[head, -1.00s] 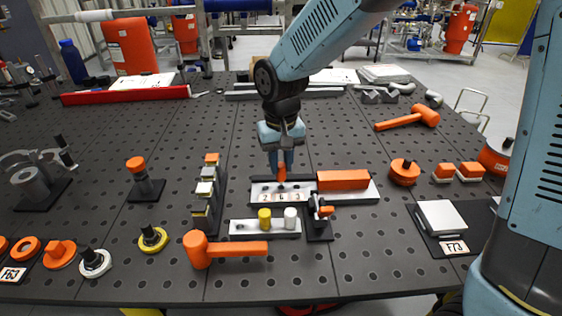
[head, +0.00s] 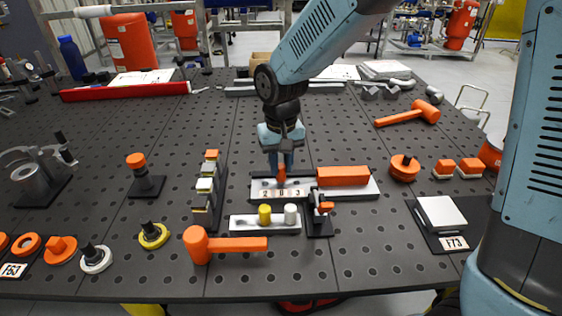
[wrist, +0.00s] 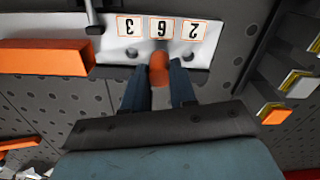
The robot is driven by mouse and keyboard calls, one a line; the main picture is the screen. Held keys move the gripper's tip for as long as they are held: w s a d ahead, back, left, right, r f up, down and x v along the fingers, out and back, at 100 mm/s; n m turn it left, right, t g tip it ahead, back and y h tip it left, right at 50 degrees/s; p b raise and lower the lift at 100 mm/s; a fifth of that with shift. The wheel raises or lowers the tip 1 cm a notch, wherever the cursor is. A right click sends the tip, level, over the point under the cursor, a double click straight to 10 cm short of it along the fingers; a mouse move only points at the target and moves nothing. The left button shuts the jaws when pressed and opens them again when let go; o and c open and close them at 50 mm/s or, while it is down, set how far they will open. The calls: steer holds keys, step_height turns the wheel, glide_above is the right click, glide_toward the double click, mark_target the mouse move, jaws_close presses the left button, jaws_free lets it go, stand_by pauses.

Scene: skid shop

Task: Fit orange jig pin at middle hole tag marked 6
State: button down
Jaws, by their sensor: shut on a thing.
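My gripper (head: 281,160) is shut on the orange jig pin (head: 281,177), pointing down over the white fixture plate (head: 257,187). The plate has tags reading 2, 6 and 3. In the wrist view the pin (wrist: 160,68) is between my fingers (wrist: 160,88), in line with the tag marked 6 (wrist: 161,29). Open holes show beside it, one near tag 3 (wrist: 131,54) and one near tag 2 (wrist: 195,56). The middle hole is hidden behind the pin. I cannot tell whether the pin's lower end is in it.
An orange block (head: 343,176) sits on the plate's right part. In front are a white strip (head: 243,223) with yellow and white pegs, a small clamp (head: 320,208) and an orange mallet (head: 222,245). A stepped rack (head: 208,190) stands left. Perforated table between rack and left stand (head: 140,178) is clear.

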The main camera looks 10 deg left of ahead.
steer(key=shift+f, duration=0.55)
steer(key=c, duration=0.6)
jaws_free()
steer(key=shift+r, duration=0.1)
steer(key=shift+r, duration=3.45)
